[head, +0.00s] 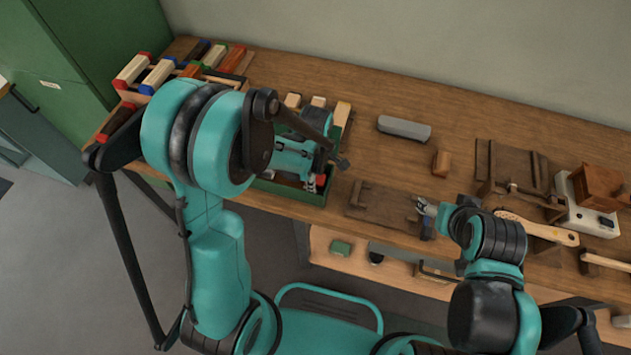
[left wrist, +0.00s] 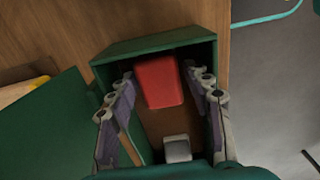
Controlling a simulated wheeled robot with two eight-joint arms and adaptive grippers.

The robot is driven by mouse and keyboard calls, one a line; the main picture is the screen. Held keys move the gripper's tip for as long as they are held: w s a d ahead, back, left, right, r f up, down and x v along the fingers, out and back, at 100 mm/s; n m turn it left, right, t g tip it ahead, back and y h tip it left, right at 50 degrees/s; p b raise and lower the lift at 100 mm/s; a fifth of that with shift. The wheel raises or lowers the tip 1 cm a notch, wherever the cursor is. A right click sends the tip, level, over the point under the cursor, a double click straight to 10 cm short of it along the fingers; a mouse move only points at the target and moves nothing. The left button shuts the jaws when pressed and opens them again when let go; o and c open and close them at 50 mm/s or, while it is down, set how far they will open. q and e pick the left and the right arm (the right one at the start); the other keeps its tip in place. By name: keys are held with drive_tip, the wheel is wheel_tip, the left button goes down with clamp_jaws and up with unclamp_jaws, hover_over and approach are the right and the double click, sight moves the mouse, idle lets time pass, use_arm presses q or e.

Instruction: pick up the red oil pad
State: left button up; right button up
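The red oil pad (left wrist: 160,82) is a red block lying in a green tray (left wrist: 150,44), near one end wall, in the left wrist view. My left gripper (left wrist: 164,86) is open, with one finger on each side of the pad and a visible gap to each. In the head view my left gripper (head: 313,183) is down at the green tray (head: 305,195), and my arm hides much of the tray. My right gripper (head: 421,207) is over the bench's front edge by a dark wooden fixture (head: 380,206); its fingers are too small to read.
A small grey block (left wrist: 177,148) also lies in the tray. On the bench (head: 330,85) are a grey bar (head: 404,128), a small wooden block (head: 441,162), a wooden-handled brush (head: 545,230) and a white box (head: 588,212). The back middle of the bench is clear.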

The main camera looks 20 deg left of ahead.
use_arm(q)
drive_tip(key=c, duration=0.8)
wheel_tip(320, 180, up, 10)
drive_tip(key=p, duration=0.4)
drive_tip(key=shift+c, duration=0.2)
drive_tip(key=o, duration=0.4)
drive_tip(key=shift+c, duration=1.1)
